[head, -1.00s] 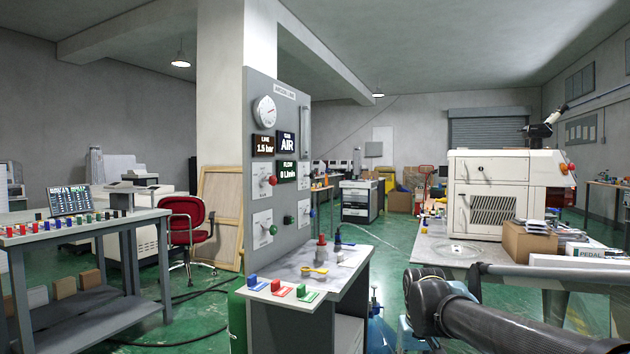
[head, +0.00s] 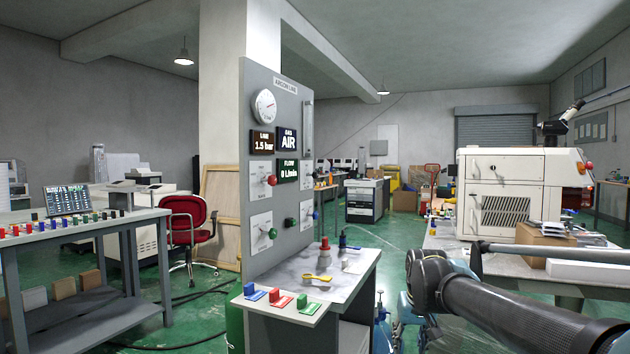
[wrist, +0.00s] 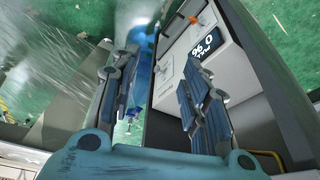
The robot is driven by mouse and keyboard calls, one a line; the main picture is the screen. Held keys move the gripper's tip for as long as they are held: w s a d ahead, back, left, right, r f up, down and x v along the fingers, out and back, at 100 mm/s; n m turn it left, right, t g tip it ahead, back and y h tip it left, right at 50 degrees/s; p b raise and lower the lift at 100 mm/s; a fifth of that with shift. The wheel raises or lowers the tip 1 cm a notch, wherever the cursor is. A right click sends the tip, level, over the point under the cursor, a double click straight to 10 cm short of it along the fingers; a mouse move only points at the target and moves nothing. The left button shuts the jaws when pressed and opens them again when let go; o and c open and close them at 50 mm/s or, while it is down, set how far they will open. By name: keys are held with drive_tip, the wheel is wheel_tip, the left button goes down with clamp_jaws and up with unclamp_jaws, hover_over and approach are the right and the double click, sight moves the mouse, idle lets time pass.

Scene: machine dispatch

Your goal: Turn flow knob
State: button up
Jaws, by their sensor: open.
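The grey argon-line panel (head: 258,100) stands upright left of centre in the head view. Its green-lettered FLOW display (head: 287,172) reads 0 L/min. Below are a green knob on a white plate (head: 272,233), a small dark green knob (head: 291,222) and a blue knob (head: 315,214). A red knob (head: 271,180) sits higher. The small labels are unreadable, so I cannot tell which is the flow knob. My gripper (wrist: 160,85) is open and empty in the wrist view, its fingers spread apart.
A shelf (head: 345,285) with coloured blocks, a yellow tool (head: 318,278) and a red-topped part (head: 324,245) juts out below the panel. A bench (head: 85,232) stands left, a white machine (head: 500,190) right.

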drive_tip(key=w+a+r+m+t+y, duration=0.2)
drive_tip(key=w+a+r, duration=0.1)
drive_tip(key=w+r, duration=0.7)
drive_tip(key=m+y, duration=1)
drive_tip(key=y, duration=0.5)
approach(316, 176)
drive_tip(key=x, duration=0.5)
drive_tip(key=w+x, duration=0.1)
drive_tip(key=x, duration=0.4)
drive_tip(key=shift+w+a, duration=0.15)
drive_tip(key=shift+w, duration=0.2)
clamp_jaws()
